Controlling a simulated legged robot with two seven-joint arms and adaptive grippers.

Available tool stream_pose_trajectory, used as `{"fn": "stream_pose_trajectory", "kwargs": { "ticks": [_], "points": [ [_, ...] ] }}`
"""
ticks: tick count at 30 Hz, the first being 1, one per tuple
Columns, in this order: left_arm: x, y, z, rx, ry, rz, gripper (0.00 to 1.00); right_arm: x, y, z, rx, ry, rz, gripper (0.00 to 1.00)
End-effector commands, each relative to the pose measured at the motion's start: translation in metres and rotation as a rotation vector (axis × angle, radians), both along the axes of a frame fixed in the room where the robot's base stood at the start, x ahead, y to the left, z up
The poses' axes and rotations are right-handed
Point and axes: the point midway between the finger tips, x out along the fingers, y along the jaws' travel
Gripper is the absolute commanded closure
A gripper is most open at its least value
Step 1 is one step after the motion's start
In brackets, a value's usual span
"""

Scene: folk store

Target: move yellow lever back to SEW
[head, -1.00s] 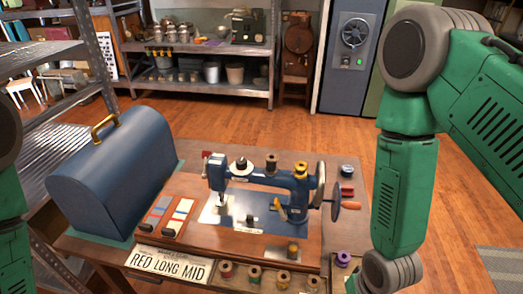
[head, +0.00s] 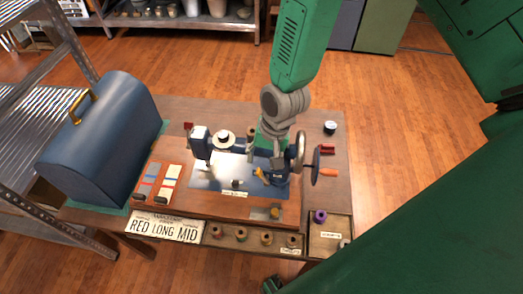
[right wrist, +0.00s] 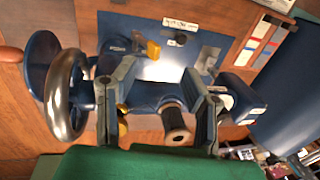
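The blue sewing machine (head: 200,143) stands on a wooden base on the table. Its small yellow lever (head: 260,174) shows on the near side, close to the handwheel end. It also shows in the right wrist view as a yellow tab (right wrist: 153,48), just beyond the left-hand finger. My right gripper (head: 276,160) is over the machine's arm and hides part of it. In the right wrist view its fingers (right wrist: 160,70) are apart, with nothing gripped. A thread spool (right wrist: 176,124) shows between them. A small white label (right wrist: 180,24) is too small to read. My left gripper is out of view.
The silver handwheel (right wrist: 68,95) is close beside the fingers. A blue domed case (head: 100,140) stands at left. The table's far right corner holds small items.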

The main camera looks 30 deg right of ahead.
Motion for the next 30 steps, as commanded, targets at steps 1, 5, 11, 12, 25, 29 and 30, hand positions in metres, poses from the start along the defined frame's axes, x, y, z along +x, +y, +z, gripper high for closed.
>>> {"fn": "stream_pose_trajectory", "kwargs": {
  "ticks": [1, 5, 11, 12, 25, 29, 30],
  "points": [
    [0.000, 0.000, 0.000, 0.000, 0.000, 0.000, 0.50, 0.000, 0.000, -0.005, 0.001, 0.001, -0.002, 0.60],
    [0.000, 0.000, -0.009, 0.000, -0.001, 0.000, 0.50, 0.002, 0.000, -0.018, 0.002, 0.000, -0.002, 0.60],
    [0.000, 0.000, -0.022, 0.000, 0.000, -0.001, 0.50, 0.003, 0.003, -0.033, 0.001, 0.000, -0.002, 0.60],
    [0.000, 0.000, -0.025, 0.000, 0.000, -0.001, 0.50, 0.004, 0.005, -0.037, 0.001, 0.000, -0.002, 0.60],
    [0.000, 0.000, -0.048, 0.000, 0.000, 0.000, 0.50, 0.007, 0.010, -0.061, 0.000, 0.000, -0.001, 0.60],
    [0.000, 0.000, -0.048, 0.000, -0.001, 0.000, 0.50, 0.007, 0.008, -0.063, 0.001, 0.000, -0.001, 0.60],
    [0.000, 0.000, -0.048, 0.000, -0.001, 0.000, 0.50, 0.007, 0.007, -0.064, 0.002, 0.000, -0.001, 0.60]
  ]
}}
